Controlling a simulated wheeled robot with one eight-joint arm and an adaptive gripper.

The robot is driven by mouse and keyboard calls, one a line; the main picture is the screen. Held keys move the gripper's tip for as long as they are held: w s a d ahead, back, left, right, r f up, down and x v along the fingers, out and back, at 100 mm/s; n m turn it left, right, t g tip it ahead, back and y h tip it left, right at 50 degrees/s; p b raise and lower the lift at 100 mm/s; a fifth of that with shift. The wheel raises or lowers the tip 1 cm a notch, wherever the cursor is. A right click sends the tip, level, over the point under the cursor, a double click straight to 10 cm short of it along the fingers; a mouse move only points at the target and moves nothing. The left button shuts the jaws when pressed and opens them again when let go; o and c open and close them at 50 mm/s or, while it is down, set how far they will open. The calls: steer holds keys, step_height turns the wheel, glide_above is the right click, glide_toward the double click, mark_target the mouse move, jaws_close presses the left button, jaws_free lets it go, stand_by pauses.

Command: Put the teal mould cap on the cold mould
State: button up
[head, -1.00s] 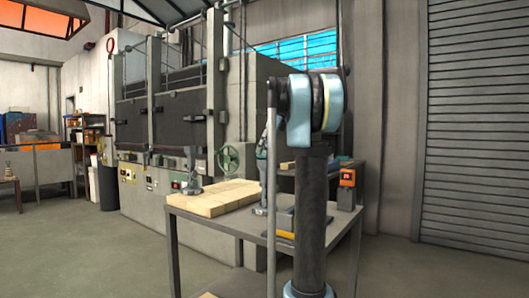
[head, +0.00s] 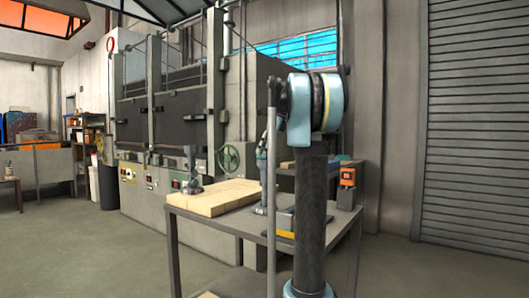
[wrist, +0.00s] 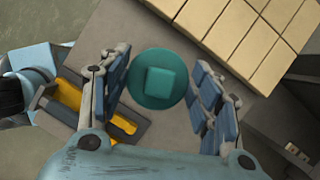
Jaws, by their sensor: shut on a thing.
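The teal mould cap (wrist: 158,82) is a round disc with a square raised block on its middle.
Pale bricks (wrist: 232,30) cover part of the table, top right in the wrist view. A yellow-and-grey item (wrist: 68,95) lies beside the left finger. An orange-and-black device (head: 347,177) stands at the table's right end. A large furnace (head: 175,110) stands behind.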

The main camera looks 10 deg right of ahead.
steer(key=shift+f, duration=0.15)
steer(key=o, duration=0.8)
steer(key=shift+c, duration=0.2)
steer(key=v, duration=1.1)
steer(key=shift+s, duration=0.1)
stand_by(0.6)
